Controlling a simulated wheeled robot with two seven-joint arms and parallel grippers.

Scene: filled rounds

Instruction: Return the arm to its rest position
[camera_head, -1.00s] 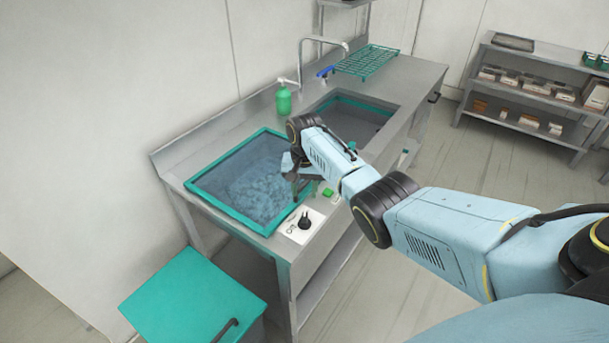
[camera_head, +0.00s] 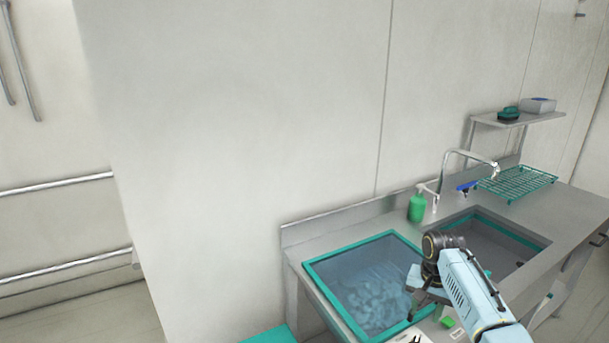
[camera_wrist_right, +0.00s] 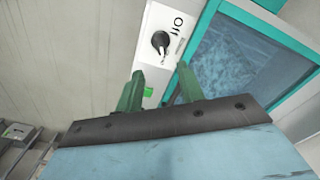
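My right arm enters the head view at the bottom right. Its gripper (camera_head: 420,292) is over the right side of the water-filled basin (camera_head: 312,266), near the counter's front edge. In the right wrist view its two green fingers (camera_wrist_right: 160,88) are apart, with nothing held between them. Beyond the fingers is a white control panel (camera_wrist_right: 178,18) with a black knob (camera_wrist_right: 160,42) and the word "Off". A green button (camera_wrist_right: 148,92) shows beside the left finger. My left gripper is not in view.
A second sink (camera_head: 490,250) lies right of the basin. A green soap bottle (camera_head: 417,207), a faucet (camera_head: 468,154) and a green rack (camera_head: 517,184) stand behind. A small wall shelf (camera_head: 540,119) is above. A teal surface (camera_head: 270,336) is at bottom.

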